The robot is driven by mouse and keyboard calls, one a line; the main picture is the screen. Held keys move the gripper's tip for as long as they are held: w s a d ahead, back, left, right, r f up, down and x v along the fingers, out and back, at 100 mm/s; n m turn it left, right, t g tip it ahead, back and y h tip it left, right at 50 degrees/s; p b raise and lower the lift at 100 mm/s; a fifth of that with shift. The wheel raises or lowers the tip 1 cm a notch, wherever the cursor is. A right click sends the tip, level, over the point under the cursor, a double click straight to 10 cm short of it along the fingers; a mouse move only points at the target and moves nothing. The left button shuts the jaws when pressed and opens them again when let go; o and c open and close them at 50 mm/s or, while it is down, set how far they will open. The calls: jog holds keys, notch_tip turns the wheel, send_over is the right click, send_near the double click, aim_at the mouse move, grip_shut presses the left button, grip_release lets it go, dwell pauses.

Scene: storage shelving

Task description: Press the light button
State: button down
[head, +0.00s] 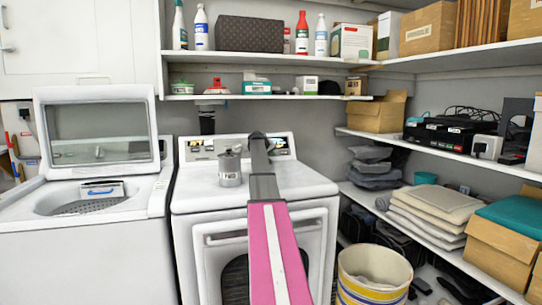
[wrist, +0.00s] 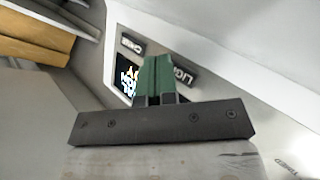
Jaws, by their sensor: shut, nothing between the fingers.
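The light button is a dark strip marked "LIG…" (wrist: 186,77) on the slanted control panel in the wrist view, its lettering cut off by my fingers. My gripper (wrist: 153,68) is shut and empty. Its green fingertips lie just left of that strip, over the panel; I cannot tell whether they touch it. In the head view my gripper (head: 258,137) is at the back panel of the white stove (head: 184,205), near its middle. My arm hides part of the panel and stove top there.
Another dark labelled strip (wrist: 131,46) and a lit display (wrist: 125,73) sit beside my fingers. A metal canister (head: 230,171) stands on the stove left of my arm. A shelf (head: 270,97) with goods runs above. An open washer (head: 85,250) stands left, a striped bin (head: 372,285) right.

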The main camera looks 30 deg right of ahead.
jog(key=shift+w+d+f, duration=0.1)
jog(key=shift+w+f, duration=0.05)
jog(key=shift+w, duration=0.2)
jog(key=shift+w+f, duration=0.15)
jog(key=shift+w, duration=0.2)
dwell(0.9)
jog(key=shift+s, duration=0.1)
jog(key=shift+s+r, duration=0.3)
jog(key=shift+s, duration=0.35)
jog(key=shift+s+a+r, duration=0.2)
jog(key=shift+s+r, duration=0.15)
jog(key=shift+s, duration=0.4)
jog(key=shift+s+a+r, duration=0.2)
jog(key=shift+s+r, duration=0.15)
jog(key=shift+s, duration=0.35)
jog(key=shift+s+a+r, duration=0.2)
jog(key=shift+s+r, duration=0.15)
jog(key=shift+s, duration=0.4)
jog(key=shift+a, duration=0.1)
